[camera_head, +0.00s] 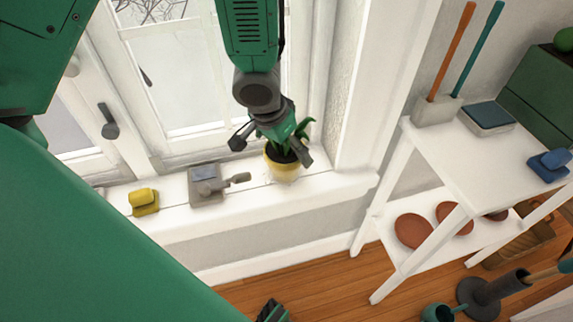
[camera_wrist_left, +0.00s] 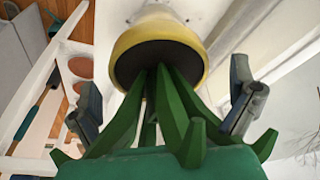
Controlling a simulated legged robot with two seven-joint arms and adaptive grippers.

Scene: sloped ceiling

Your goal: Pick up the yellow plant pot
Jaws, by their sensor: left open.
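The yellow plant pot (camera_head: 284,167) stands on the white window sill, with a pale lower part and a green plant growing from dark soil. In the left wrist view the pot's yellow rim (camera_wrist_left: 125,52) is at top centre, with the leaves (camera_wrist_left: 170,110) reaching toward the palm. My left gripper (camera_head: 271,148) is over the plant, pointing down, its fingers spread on either side of the leaves. In the left wrist view its fingers (camera_wrist_left: 165,108) are apart and short of the pot rim, with nothing gripped.
A grey device (camera_head: 206,186) and a yellow object (camera_head: 144,201) stand left of the pot on the sill (camera_head: 328,186). The window (camera_head: 190,80) is close behind. A white shelf (camera_head: 470,150) with tools and reddish round items stands to the right.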

